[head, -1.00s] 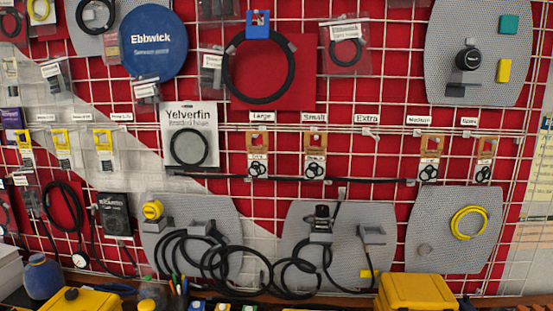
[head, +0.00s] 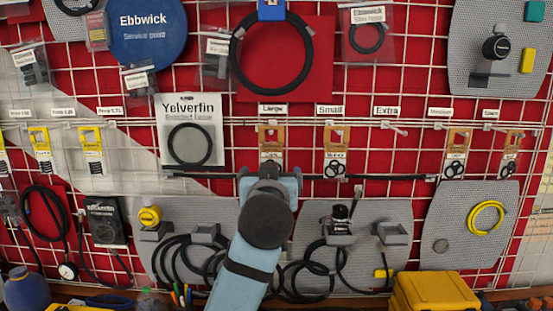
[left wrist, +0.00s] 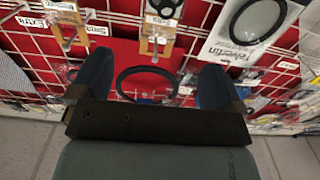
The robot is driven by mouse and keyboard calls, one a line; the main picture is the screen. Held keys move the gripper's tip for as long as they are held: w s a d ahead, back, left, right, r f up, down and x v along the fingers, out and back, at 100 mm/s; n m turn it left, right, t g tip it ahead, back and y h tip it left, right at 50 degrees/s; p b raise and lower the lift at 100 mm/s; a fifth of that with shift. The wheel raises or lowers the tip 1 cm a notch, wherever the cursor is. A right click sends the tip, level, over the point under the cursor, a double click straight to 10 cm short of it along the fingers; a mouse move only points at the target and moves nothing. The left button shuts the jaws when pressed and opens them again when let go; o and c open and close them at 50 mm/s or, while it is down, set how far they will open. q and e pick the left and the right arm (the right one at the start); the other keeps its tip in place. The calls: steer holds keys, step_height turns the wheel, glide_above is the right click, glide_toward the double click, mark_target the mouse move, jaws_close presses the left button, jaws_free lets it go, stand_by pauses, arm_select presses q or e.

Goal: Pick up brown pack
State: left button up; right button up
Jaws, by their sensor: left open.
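Several brown packs with black rings in them hang in a row on the wire grid in the head view: one under "Large" (head: 272,140), one under "Small" (head: 335,148), and two farther right (head: 458,153) (head: 511,153). My left gripper (head: 268,174) is raised in front of the grid, just below the "Large" pack and hiding its lower part. In the left wrist view, the left gripper (left wrist: 153,82) is open with nothing between its fingers. Two brown packs (left wrist: 155,35) (left wrist: 68,28) show beyond it, one near the gap's centreline. My right gripper is not in view.
The white Yelverfin pack (head: 191,105) hangs left of the gripper. A black ring on a red panel (head: 310,70) hangs above it. Grey panels with hoses (head: 190,210) are below, and a yellow case (head: 435,292) stands at the lower right.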

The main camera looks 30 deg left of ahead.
mark_target(271, 160)
arm_select(q)
steer(key=p+x, duration=0.1)
steer(key=x, duration=0.6)
steer(key=shift+w+a+p, duration=0.25)
steer(key=shift+w+p, duration=0.1)
steer(key=shift+p, duration=0.05)
steer(key=shift+w+a, duration=0.1)
steer(key=shift+w, duration=0.1)
steer(key=p+x, duration=0.2)
steer(key=x, duration=0.2)
steer(key=shift+w+a+f, duration=0.2)
steer(key=shift+w+a, duration=0.05)
steer(key=shift+a, duration=0.05)
steer(key=shift+d, duration=0.1)
steer(key=shift+c, duration=1.3)
steer(key=c, duration=0.7)
